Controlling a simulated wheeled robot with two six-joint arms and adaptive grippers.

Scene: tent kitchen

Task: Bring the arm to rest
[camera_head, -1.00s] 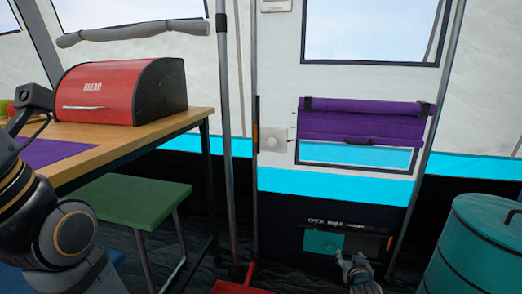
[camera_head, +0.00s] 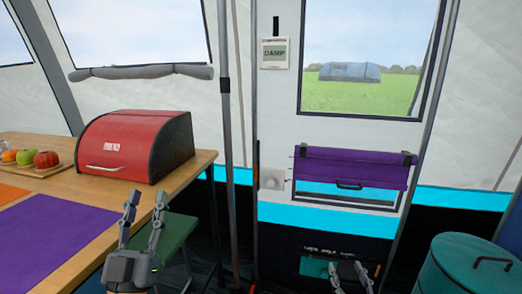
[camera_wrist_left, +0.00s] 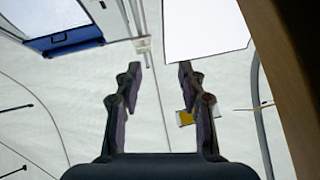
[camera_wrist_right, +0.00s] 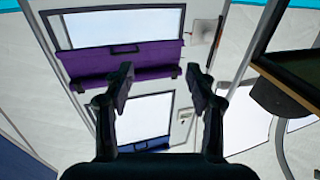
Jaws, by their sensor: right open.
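My left gripper (camera_head: 147,196) points upward in front of the table, its two fingers apart and nothing between them. The left wrist view shows the same open, empty fingers (camera_wrist_left: 158,75) against the tent wall and roof. My right gripper (camera_head: 349,267) is low at the bottom of the head view, in front of the dark lower tent wall, with its fingers apart. In the right wrist view the right fingers (camera_wrist_right: 160,75) are open and empty, with the purple roll-up window cover (camera_wrist_right: 120,60) beyond them. Most of both arms is out of the head view.
A wooden table (camera_head: 60,265) on the left holds a red bread bin (camera_head: 135,150), a fruit board (camera_head: 40,170) and a purple mat (camera_head: 60,230). A green stool (camera_head: 175,230) is partly under it. A tent pole (camera_head: 230,180) stands mid-view; a teal drum (camera_head: 455,265) is at the right.

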